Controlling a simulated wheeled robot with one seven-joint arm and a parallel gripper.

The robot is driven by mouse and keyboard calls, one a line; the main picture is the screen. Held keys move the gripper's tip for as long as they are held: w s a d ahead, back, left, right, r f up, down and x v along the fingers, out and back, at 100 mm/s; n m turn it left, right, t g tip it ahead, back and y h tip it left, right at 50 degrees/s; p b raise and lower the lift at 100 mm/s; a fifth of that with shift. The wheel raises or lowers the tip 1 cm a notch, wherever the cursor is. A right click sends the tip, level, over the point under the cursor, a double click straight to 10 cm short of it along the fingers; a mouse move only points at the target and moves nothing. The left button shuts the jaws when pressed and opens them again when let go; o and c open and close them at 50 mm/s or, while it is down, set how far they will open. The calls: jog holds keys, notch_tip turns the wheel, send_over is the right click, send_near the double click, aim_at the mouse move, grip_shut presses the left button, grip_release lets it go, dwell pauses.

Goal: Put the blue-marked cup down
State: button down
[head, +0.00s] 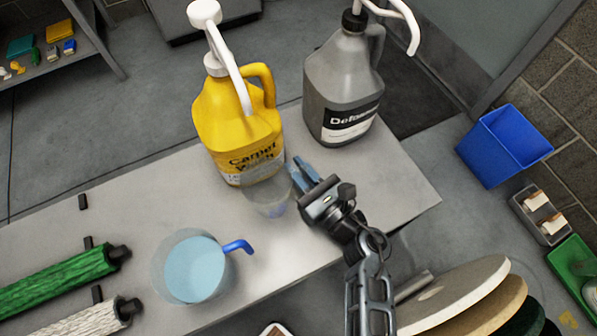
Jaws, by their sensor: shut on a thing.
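The clear cup (264,196) is in front of the yellow jug, with a faint bluish tint near its base. My gripper (294,173) is at the cup's right side and shut on it, its bluish fingers reaching to the cup's rim. The cup looks roughly upright, over the pale grey table (395,190). I cannot tell whether its base touches the tabletop. The mark itself is too small to make out clearly.
A yellow carpet-wash jug (225,120) with a pump stands right behind the cup. A grey jug (340,85) stands behind my gripper. A clear pitcher with a blue handle (195,267) is front left. Green (55,280) and white rollers lie farther left. Free tabletop lies around the pitcher and right of my gripper.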

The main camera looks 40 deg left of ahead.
jog(key=shift+f, duration=0.8)
jog(key=shift+f, duration=0.15)
jog(key=c, duration=1.1)
grip_release()
jog(key=shift+r, duration=0.25)
jog(key=d, duration=0.4)
jog(key=s+d, duration=0.1)
jog(key=d, duration=0.3)
jog(key=s+d, duration=0.1)
jog(key=d, duration=0.2)
jog(key=shift+s+d+f+b, duration=0.1)
jog(key=shift+s+d+b, duration=0.05)
jog(key=shift+d+b, duration=0.2)
jog(key=shift+d, duration=0.1)
